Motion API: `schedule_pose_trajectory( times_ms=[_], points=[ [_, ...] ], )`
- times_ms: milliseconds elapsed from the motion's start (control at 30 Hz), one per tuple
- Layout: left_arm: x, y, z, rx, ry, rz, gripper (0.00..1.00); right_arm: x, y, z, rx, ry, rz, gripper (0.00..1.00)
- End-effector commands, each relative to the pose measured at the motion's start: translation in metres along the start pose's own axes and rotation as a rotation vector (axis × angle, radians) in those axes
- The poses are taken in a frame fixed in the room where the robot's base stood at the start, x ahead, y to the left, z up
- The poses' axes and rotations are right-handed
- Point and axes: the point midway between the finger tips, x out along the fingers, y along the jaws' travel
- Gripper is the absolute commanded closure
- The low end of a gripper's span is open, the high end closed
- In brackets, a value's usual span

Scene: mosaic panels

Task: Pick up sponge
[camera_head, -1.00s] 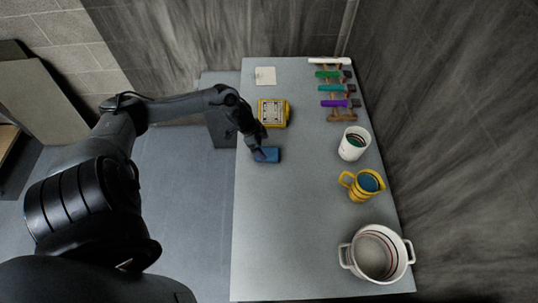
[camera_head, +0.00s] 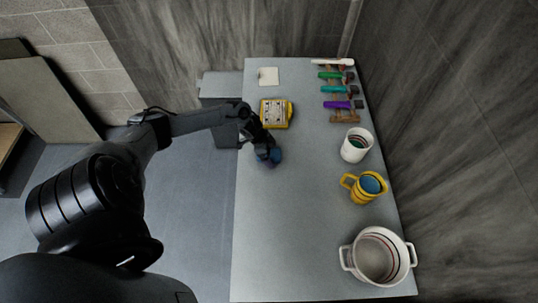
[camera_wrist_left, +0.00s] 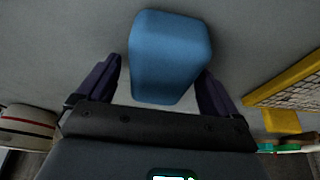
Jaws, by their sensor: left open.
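The sponge is a blue block (camera_wrist_left: 168,55) on the grey table. In the left wrist view it lies between the two dark fingers of my left gripper (camera_wrist_left: 157,82), with a narrow gap at the left finger and the right finger very close to it. In the head view, my left gripper (camera_head: 266,154) is over the sponge (camera_head: 277,157) and hides most of it. The left gripper is open. My right gripper does not show in either view.
A yellow item with a patterned top (camera_head: 276,113) stands just behind the left gripper. A white mug (camera_head: 356,145), yellow pitcher (camera_head: 366,187) and white pot (camera_head: 378,258) line the right side. A rack with colored items (camera_head: 344,115) is at back right. The front-left table is clear.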

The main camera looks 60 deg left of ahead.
Motion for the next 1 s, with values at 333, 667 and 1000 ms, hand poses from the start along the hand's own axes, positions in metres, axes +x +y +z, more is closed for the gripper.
schedule_pose_trajectory(
  times_ms=[333,667,1000],
  points=[
    [0.0009,0.0001,0.0006,0.0,0.0,0.0,0.06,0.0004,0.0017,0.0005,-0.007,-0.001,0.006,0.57],
    [0.0026,0.0002,0.0013,0.0,0.0,0.001,0.31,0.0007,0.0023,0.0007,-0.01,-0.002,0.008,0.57],
    [0.0024,0.0,0.0014,0.0,0.0,0.0,0.61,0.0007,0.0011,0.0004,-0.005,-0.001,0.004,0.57]
  ],
)
